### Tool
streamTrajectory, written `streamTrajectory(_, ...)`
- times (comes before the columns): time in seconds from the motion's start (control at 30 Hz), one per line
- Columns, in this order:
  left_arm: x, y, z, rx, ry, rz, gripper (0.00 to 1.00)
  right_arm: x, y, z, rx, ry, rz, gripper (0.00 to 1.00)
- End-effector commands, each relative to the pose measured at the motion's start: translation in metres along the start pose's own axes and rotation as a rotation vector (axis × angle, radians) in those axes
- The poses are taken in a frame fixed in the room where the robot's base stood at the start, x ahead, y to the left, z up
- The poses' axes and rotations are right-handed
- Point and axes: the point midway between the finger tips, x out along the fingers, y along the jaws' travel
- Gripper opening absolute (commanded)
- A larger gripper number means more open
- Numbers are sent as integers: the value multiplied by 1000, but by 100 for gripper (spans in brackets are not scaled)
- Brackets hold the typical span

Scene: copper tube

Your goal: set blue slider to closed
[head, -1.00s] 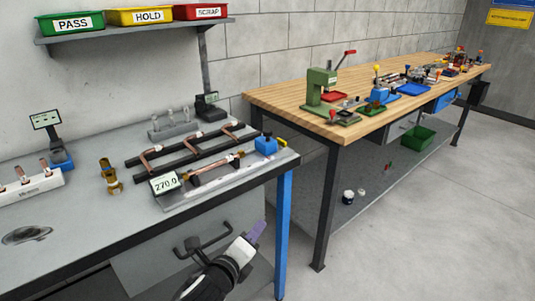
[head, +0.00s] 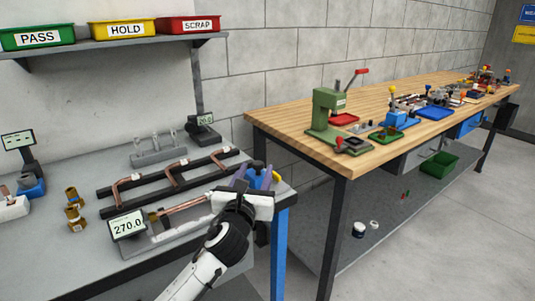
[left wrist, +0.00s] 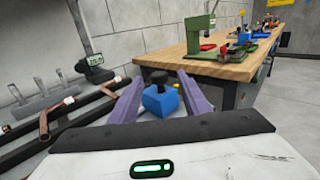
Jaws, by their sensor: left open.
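The blue slider (left wrist: 160,98) is a blue block with a black knob on top. It sits at the right end of the grey measuring fixture that has a display reading 270.0 (head: 128,224). A copper tube (head: 186,204) lies in that fixture. My left gripper (head: 254,174) is over the fixture's right end and hides most of the slider in the head view. In the left wrist view its two purple fingers (left wrist: 160,97) are open, one on each side of the slider. I cannot tell whether they touch it. My right gripper is not in view.
A black rack with copper tubes (head: 170,179) stands behind the fixture. Brass fittings (head: 75,210) are at its left. Bins sit on the shelf (head: 120,46) above. A wooden bench (head: 300,155) with a green press (head: 328,112) stands at the right, across a gap.

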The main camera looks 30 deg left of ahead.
Motion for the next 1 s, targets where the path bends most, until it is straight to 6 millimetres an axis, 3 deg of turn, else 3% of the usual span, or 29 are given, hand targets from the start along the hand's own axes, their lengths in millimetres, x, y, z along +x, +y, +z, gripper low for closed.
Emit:
streamTrajectory(0.2, 41, 0, 0, -4, 0, 1, 43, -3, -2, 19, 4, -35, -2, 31)
streamTrajectory(0.5, 83, 0, 0, -3, 1, 0, 43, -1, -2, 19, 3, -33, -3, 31)
streamTrajectory(0.9, 91, 0, -1, -2, 2, -1, 43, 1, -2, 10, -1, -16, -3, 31)
streamTrajectory(1.0, 90, 0, -1, -2, 2, -1, 28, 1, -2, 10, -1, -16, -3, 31)
